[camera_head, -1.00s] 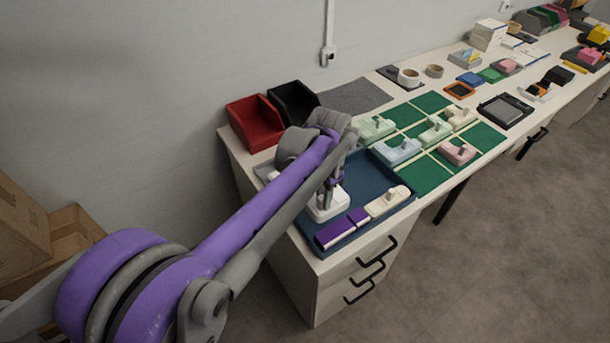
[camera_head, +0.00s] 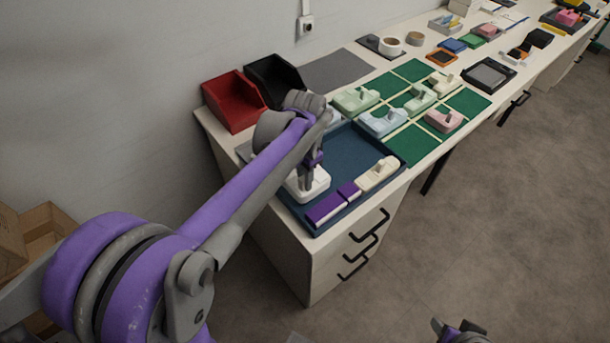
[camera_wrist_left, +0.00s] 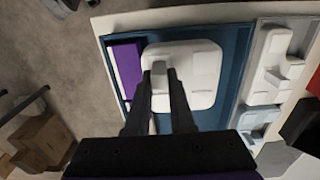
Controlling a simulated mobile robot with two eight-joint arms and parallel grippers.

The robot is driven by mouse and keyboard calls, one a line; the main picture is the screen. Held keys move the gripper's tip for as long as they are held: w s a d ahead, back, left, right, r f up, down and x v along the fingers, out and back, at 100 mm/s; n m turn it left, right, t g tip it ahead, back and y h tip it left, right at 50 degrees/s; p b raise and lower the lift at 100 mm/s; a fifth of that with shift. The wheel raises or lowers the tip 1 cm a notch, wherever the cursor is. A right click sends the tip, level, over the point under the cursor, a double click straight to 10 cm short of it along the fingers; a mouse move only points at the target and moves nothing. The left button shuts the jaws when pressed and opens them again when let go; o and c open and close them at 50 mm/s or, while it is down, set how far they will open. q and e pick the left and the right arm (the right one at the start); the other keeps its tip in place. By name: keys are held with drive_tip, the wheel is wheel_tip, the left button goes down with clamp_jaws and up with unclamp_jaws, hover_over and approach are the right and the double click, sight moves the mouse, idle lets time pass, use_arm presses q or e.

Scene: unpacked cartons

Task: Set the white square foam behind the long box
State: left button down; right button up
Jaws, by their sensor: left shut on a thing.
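The white square foam (camera_head: 318,184) is in the blue tray (camera_head: 345,146), behind the long purple box with a pale band (camera_head: 325,209). My left gripper (camera_head: 309,180) comes down on it from above. In the left wrist view, the fingers (camera_wrist_left: 160,74) are shut on the raised knob of the white foam (camera_wrist_left: 198,82). The purple box (camera_wrist_left: 127,66) lies close beside the foam there; I cannot tell whether they touch. My right gripper (camera_head: 455,328) shows only partly at the bottom edge of the head view.
A cream foam piece (camera_head: 378,174) lies in the tray beside the purple box. Red (camera_head: 233,103) and black (camera_head: 272,79) bins stand behind the tray. Pastel pieces sit on the green mat (camera_head: 412,144) to the right. Another white piece (camera_wrist_left: 272,65) shows in the wrist view.

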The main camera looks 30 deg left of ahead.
sight(305, 192)
use_arm(q)
drive_tip(key=shift+w+f, duration=0.15)
drive_tip(key=shift+f+b, duration=0.45)
drive_tip(key=shift+f, duration=0.05)
drive_tip(key=shift+f+b, duration=1.5)
drive_tip(key=shift+f, duration=0.8)
drive_tip(key=c, duration=0.7)
unclamp_jaws()
wheel_tip(305, 192, up, 11)
drive_tip(key=shift+f+p, duration=0.1)
drive_tip(key=shift+p, duration=0.6)
